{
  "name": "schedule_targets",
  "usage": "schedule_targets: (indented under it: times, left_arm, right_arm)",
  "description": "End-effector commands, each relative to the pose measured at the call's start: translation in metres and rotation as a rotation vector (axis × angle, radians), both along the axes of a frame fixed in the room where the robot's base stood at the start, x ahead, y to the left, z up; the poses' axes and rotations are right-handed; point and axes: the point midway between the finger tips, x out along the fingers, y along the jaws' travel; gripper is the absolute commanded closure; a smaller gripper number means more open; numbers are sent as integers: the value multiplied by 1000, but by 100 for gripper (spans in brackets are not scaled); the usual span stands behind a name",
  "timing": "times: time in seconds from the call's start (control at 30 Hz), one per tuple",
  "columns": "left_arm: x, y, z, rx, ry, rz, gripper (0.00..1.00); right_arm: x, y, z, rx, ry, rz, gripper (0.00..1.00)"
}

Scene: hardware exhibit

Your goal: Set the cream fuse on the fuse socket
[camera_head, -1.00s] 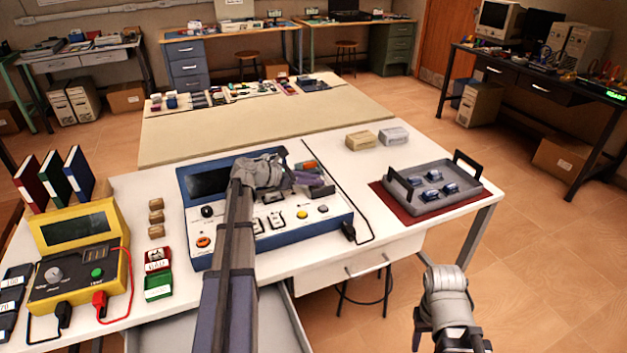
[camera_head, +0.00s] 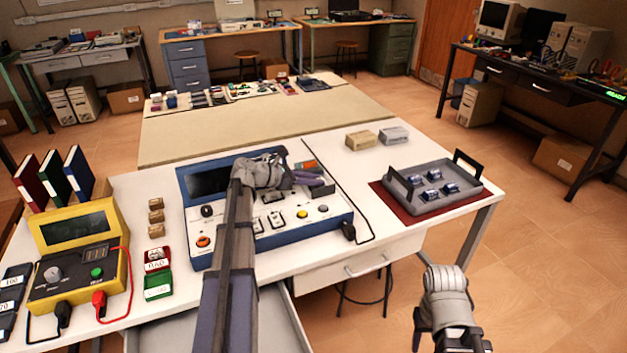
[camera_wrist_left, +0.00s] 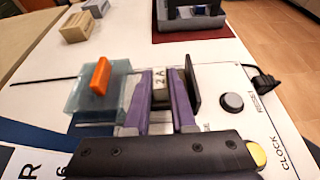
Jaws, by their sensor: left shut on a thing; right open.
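My left gripper (camera_head: 312,179) is over the right part of the blue-framed test panel (camera_head: 222,246). In the left wrist view, its purple fingers (camera_wrist_left: 164,104) are shut on the fuse (camera_wrist_left: 162,88), a small block with a pale face marked 2A. A black upright plate (camera_wrist_left: 194,88) stands just right of the fingers. I cannot make out the fuse socket, or whether the fuse touches anything below; the fingers and wrist hide that area. My right gripper is open, low at the right of the head view, its fingertips not clear.
A clear block with an orange lever (camera_wrist_left: 101,76) stands close left of the fingers. A grey tray (camera_head: 416,207) with several blue parts sits on a red mat. A yellow meter (camera_head: 112,268) is at left.

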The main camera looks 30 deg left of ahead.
Motion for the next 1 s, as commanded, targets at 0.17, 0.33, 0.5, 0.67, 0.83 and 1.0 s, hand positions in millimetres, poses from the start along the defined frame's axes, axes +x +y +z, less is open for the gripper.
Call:
schedule_targets:
  times: [0.17, 0.33, 0.5, 0.67, 0.83, 1.0]
  left_arm:
    - [0, 0, -5, 0, 0, 0, 100]
    - [0, 0, -8, 0, 0, 0, 100]
    - [0, 0, -11, 0, 0, 0, 100]
    - [0, 0, -10, 0, 0, 0, 64]
    - [0, 0, -9, 0, 0, 0, 64]
    - [-6, 5, -5, 0, 0, 1, 64]
  right_arm:
    - [0, 0, -5, 0, 0, 0, 50]
    - [0, 0, -8, 0, 0, 0, 50]
    - [0, 0, -11, 0, 0, 0, 50]
    - [0, 0, -10, 0, 0, 0, 50]
    - [0, 0, -9, 0, 0, 0, 50]
    - [0, 0, -5, 0, 0, 0, 50]
